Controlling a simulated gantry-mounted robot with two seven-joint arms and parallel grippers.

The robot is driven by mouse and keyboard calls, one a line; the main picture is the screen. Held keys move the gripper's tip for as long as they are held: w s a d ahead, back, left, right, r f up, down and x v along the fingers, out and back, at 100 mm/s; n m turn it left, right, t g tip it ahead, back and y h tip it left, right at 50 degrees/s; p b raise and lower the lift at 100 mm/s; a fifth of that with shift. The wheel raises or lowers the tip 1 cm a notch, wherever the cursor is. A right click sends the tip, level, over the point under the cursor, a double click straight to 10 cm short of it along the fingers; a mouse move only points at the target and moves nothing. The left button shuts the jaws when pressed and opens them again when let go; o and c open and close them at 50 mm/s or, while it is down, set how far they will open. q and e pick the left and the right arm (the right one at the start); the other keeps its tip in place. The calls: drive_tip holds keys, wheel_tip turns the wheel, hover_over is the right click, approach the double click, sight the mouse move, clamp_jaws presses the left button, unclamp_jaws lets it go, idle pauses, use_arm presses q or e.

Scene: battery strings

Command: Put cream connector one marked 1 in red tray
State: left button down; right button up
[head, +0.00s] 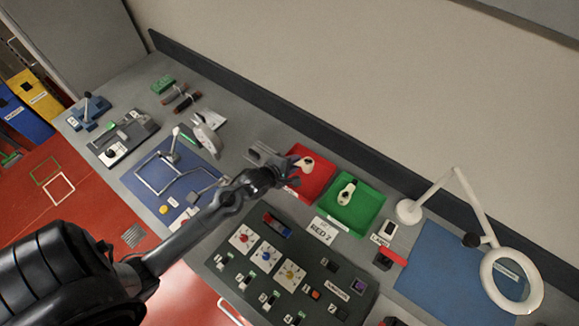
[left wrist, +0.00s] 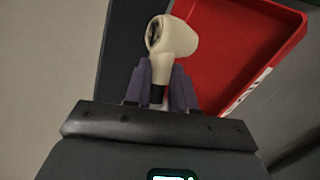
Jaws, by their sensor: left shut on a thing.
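A cream connector (left wrist: 172,58) is held between the purple-grey fingers of my left gripper (left wrist: 160,88) in the left wrist view. In the head view the same cream connector (head: 305,163) shows at the tip of my left gripper (head: 290,168), over or beside the red tray (head: 316,183). The red tray (left wrist: 238,40) also fills the right of the left wrist view. I cannot tell whether the connector touches the tray. No mark on it is readable. My right gripper is not in view.
A green tray (head: 358,211) with another cream connector (head: 346,193) stands right of the red tray. A dark panel with dials (head: 240,278) lies in front. A magnifier lamp (head: 511,281) stands on a blue mat at the right. A dark back rail (head: 345,158) runs behind the trays.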

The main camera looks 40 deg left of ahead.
use_arm(q)
drive_tip(key=shift+a+f, duration=0.55)
drive_tip(key=shift+a, duration=0.3)
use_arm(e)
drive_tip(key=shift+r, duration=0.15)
use_arm(q)
drive_tip(key=shift+f, duration=1.9)
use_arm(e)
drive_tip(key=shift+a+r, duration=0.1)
use_arm(q)
drive_tip(key=shift+f, duration=0.15)
drive_tip(key=shift+f, duration=0.35)
drive_tip(key=shift+f, duration=0.15)
drive_tip(key=c, duration=0.9)
unclamp_jaws()
drive_tip(key=shift+c, duration=0.2)
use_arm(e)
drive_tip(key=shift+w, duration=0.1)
use_arm(q)
drive_tip(key=shift+f, duration=0.1)
